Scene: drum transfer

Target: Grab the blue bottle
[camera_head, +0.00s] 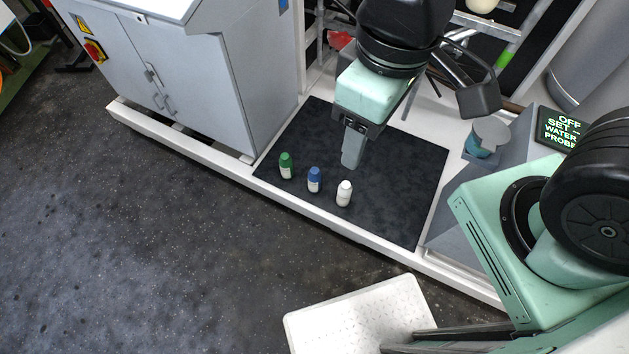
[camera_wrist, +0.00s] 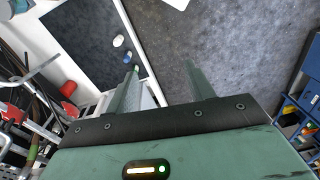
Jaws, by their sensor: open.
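The blue bottle (camera_head: 314,180) stands upright on a black mat (camera_head: 400,170), between a green bottle (camera_head: 286,166) and a white bottle (camera_head: 344,193). My gripper (camera_head: 352,148) is above the mat, behind the bottles and to the right of the blue one in the head view, apart from it. In the wrist view my gripper (camera_wrist: 160,75) has its two fingers spread with nothing between them. There the blue bottle (camera_wrist: 128,57) is small, left of the fingers, beside the white bottle (camera_wrist: 118,41). The green bottle is partly hidden by the left finger.
A grey cabinet (camera_head: 200,80) stands left of the mat. A white ledge (camera_head: 330,225) edges the mat's front. A display box (camera_head: 562,128) and a teal-and-grey container (camera_head: 487,137) are on the right. A white perforated platform (camera_head: 360,315) is in front; the dark floor is open at left.

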